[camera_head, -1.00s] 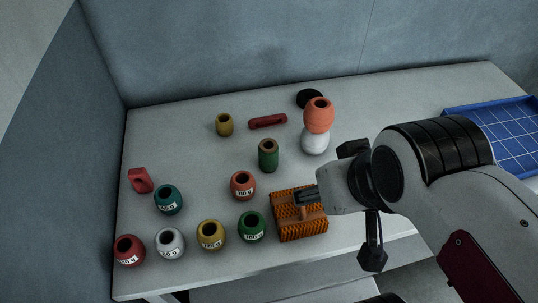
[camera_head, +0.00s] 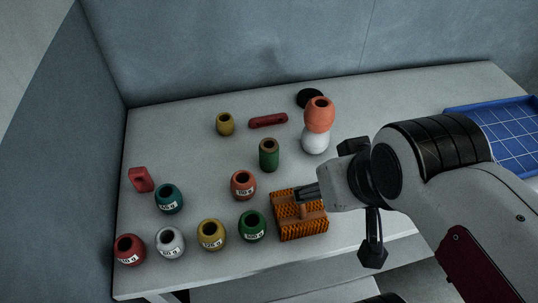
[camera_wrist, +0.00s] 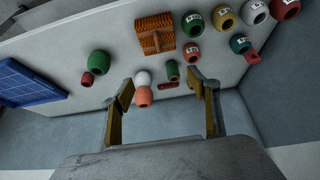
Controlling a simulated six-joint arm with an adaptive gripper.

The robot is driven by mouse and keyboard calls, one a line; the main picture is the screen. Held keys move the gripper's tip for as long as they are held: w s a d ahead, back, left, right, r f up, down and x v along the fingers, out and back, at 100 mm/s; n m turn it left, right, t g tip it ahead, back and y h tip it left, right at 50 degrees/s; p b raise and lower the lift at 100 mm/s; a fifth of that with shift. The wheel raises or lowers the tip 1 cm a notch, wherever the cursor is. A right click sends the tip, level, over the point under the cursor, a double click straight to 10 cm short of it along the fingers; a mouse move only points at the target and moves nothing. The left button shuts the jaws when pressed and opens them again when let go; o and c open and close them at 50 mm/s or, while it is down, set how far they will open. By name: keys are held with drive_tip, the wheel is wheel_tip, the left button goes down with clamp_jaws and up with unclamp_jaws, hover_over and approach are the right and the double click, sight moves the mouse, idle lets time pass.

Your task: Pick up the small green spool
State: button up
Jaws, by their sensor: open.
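A small green spool (camera_head: 269,155) with a brownish top stands upright near the middle of the table. In the wrist view it (camera_wrist: 173,72) shows beyond the gap between the fingers, nearer the right finger. A larger green labelled pot (camera_head: 251,226) stands at the front of the table. My gripper (camera_head: 308,195) is over the orange brush, to the right of and nearer the front than the spool, not touching it. In the wrist view my gripper (camera_wrist: 162,84) is open, with its two fingers wide apart and nothing between them.
An orange pot on a white one (camera_head: 318,115) stands behind and right of the spool. A coral pot (camera_head: 243,185) and the orange brush (camera_head: 300,228) are in front. A red bar (camera_head: 268,121) lies behind. A blue tray (camera_head: 495,130) is at the right.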

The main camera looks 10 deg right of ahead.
drive_tip(key=w+d+f+n+t+h, duration=0.1)
drive_tip(key=w+d+f+n, duration=0.1)
drive_tip(key=w+d, duration=0.5)
drive_tip(key=w+d+f+n+t+h, duration=0.1)
drive_tip(key=w+d+f+t, duration=0.15)
drive_tip(key=w, duration=0.95)
drive_tip(key=n+y, duration=0.5)
approach(278, 148)
drive_tip(key=w+d, duration=0.3)
drive_tip(key=w, duration=0.2)
drive_tip(key=shift+s+a+f+t+y, duration=0.3)
drive_tip(key=shift+a+f+y, duration=0.1)
drive_tip(key=shift+f+y, duration=0.45)
drive_tip(key=shift+s+a+f+t+y, duration=0.2)
drive_tip(key=shift+s+a+f+y, duration=0.15)
drive_tip(key=shift+f+y, duration=0.5)
drive_tip(key=shift+s+a+f+t+y, duration=0.25)
drive_tip(key=shift+a+f+y, duration=0.25)
drive_tip(key=shift+y, duration=0.6)
drive_tip(key=shift+w+f, duration=0.1)
drive_tip(key=shift+x, duration=1.2)
